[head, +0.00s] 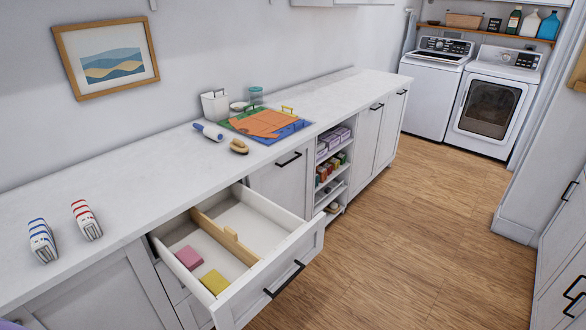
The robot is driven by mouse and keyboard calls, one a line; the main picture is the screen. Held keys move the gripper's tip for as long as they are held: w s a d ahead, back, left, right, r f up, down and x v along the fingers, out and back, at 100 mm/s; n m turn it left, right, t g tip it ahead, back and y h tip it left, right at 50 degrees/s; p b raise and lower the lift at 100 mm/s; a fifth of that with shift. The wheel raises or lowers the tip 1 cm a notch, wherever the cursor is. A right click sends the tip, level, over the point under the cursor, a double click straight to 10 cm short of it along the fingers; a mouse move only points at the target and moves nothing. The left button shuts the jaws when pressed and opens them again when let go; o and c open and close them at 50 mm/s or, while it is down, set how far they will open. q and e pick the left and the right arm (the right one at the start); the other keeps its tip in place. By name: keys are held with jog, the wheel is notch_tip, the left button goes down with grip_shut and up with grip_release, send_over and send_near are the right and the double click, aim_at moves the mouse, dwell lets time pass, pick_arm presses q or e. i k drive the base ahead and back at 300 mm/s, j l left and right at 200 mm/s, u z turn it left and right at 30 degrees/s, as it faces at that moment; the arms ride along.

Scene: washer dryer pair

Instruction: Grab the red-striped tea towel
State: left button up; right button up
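The red-striped tea towel (86,220) is a small white folded or rolled bundle with red stripes at its far end. It stands on the white countertop (130,205) at the left. A similar blue-striped towel (42,241) stands just left of it, with a small gap between them. Nothing touches or covers the red-striped towel. Neither of my grippers can be made out in the head view.
An open drawer (290,262) juts out below and right of the towels, holding a pink sponge (189,257), a yellow sponge (214,282) and a wooden divider. Counter around the towels is clear.

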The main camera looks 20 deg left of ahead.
aim_at(82, 211)
jog(key=u, duration=2)
jog(key=j+z, duration=0.1)
jog(key=z, duration=0.25)
jog(key=i+j+z, duration=0.15)
jog(key=z, duration=0.2)
jog(key=j+z, duration=0.15)
jog(key=z, duration=0.2)
jog(key=i+j+z, duration=0.2)
jog(key=j, duration=0.3)
jog(key=j+z, duration=0.2)
jog(key=j, duration=0.3)
jog(key=k, duration=0.05)
